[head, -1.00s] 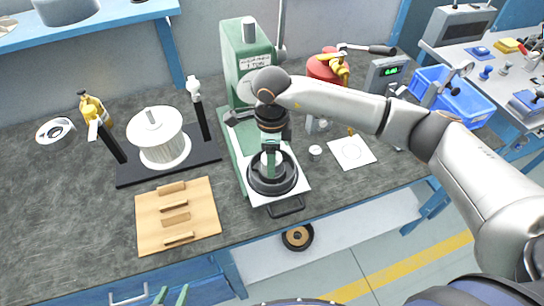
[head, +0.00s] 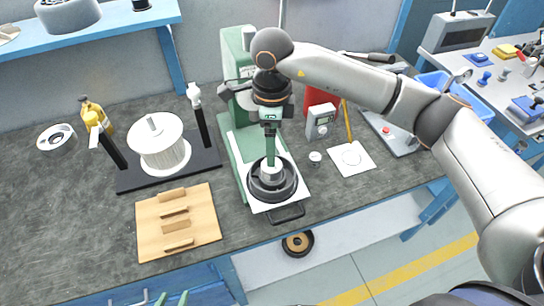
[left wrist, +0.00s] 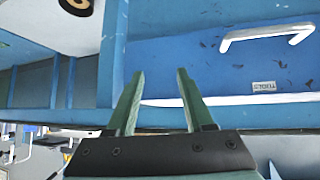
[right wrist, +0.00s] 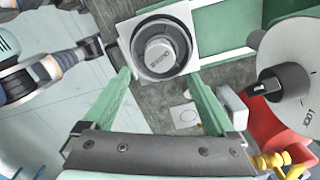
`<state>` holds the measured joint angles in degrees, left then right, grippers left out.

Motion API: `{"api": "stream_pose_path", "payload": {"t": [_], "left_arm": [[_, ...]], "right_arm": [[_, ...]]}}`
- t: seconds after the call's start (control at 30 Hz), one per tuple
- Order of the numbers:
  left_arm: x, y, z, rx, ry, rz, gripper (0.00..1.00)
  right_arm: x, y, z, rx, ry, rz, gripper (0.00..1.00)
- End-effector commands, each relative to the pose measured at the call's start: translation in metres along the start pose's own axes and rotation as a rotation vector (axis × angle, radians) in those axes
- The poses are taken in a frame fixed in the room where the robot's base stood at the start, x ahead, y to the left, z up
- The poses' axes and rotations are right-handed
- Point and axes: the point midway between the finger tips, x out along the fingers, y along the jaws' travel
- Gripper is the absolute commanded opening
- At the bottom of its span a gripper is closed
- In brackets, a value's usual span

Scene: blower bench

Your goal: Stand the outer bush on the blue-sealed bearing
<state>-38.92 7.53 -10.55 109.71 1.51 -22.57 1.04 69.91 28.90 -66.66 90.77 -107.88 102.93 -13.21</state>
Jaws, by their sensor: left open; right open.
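A grey cylinder, which looks like the outer bush (head: 271,174), stands upright in the middle of a black round housing (head: 285,190) on the white press plate. In the right wrist view, the bush (right wrist: 160,55) shows its lettered top face inside the dark ring. No blue seal shows; whatever is under the bush is hidden. My right gripper (head: 270,150) is above the bush, with its fingers (right wrist: 163,85) spread and empty. My left gripper (head: 165,298) is at the bottom edge of the head view. Its open, empty fingers (left wrist: 157,75) face the blue bench front.
The green press (head: 236,75) stands behind the housing. A spool (head: 162,145) on a black stand and a wooden rack (head: 150,235) are to the left. A small pale cup (head: 315,157) and a white card (head: 362,165) lie to the right.

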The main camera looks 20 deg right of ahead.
Motion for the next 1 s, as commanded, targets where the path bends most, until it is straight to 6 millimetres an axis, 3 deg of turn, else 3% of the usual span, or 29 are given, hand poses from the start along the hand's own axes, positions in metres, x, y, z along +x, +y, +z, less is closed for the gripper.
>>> {"api": "stream_pose_path", "payload": {"t": [0.1,0.3,1.0], "left_arm": [[0.002,0.000,0.003,0.000,-0.001,0.000,0.52],[0.003,0.000,0.004,0.000,-0.001,0.000,0.52],[0.003,0.000,0.004,0.000,-0.001,0.000,0.52]], "right_arm": [[-0.022,0.000,0.000,-0.001,0.000,-0.003,0.91],[-0.043,0.001,0.000,-0.001,0.000,0.000,0.91],[-0.046,0.001,0.000,-0.001,0.001,0.001,0.91]]}}
